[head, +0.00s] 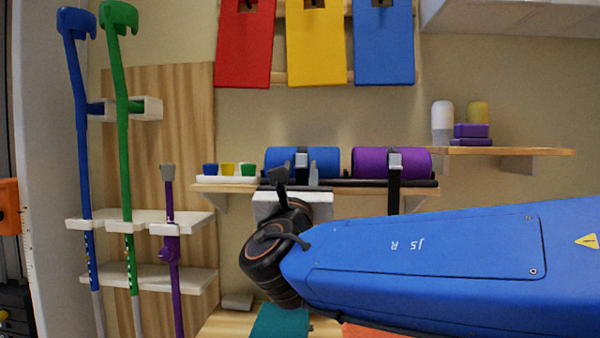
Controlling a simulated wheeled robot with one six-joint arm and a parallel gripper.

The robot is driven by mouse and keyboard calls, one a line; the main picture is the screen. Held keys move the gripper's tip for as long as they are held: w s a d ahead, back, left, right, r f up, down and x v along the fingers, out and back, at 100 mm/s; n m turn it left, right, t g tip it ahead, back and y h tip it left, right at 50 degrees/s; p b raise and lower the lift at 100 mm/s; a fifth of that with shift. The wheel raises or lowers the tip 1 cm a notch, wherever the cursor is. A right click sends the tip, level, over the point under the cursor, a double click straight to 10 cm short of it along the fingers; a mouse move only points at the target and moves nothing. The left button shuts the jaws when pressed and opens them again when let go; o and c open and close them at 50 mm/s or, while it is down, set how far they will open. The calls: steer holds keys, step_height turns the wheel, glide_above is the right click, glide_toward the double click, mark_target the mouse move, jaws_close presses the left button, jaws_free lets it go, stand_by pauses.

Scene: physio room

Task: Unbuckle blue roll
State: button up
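The blue roll (329,161) lies on the wall shelf in the middle of the head view. A dark strap with a pale grey buckle (301,160) goes around it, and the buckle faces me. My gripper (296,178) is in front of the blue roll, just below and close to the buckle. Dark and grey parts at its end show on both sides of the strap. My black wrist hides part of the gripper, and I cannot tell whether it touches the buckle or how far its fingers are apart.
A purple roll (420,162) with a strap and buckle (395,160) lies right of the blue roll. Crutches (122,150) and a purple cane (172,260) stand at left. Colored boards (316,45) hang above.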

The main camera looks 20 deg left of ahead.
mark_target(301, 163)
jaws_close()
steer(key=shift+s+r+g, duration=0.1)
steer(key=shift+r+g, duration=0.05)
steer(key=shift+g, duration=0.15)
steer(key=shift+s+d+r+g, duration=0.1)
steer(key=shift+s+r+g, duration=0.15)
steer(key=shift+g, duration=0.4)
steer(key=shift+s+r+g, duration=0.15)
steer(key=shift+r+g, duration=0.1)
steer(key=shift+g, duration=0.4)
steer(key=g, duration=0.1)
steer(key=r+g+h, duration=0.1)
steer(key=g, duration=0.1)
steer(key=shift+s+r+g, duration=0.15)
steer(key=shift+s+g, duration=0.05)
steer(key=shift+g, duration=0.1)
steer(key=g, duration=0.1)
steer(key=r+g+h, duration=0.1)
steer(key=g, duration=0.2)
steer(key=shift+r+g, duration=0.3)
steer(key=shift+r, duration=0.05)
steer(key=shift+w+r+g+h, duration=0.15)
steer(key=shift+r+g+h, duration=0.2)
steer(key=shift+g, duration=0.6)
steer(key=shift+w+r+g+h, duration=0.1)
steer(key=shift+r+g+h, duration=0.25)
steer(key=shift+g, duration=0.6)
steer(key=shift+r+g, duration=0.1)
steer(key=shift+g, duration=0.2)
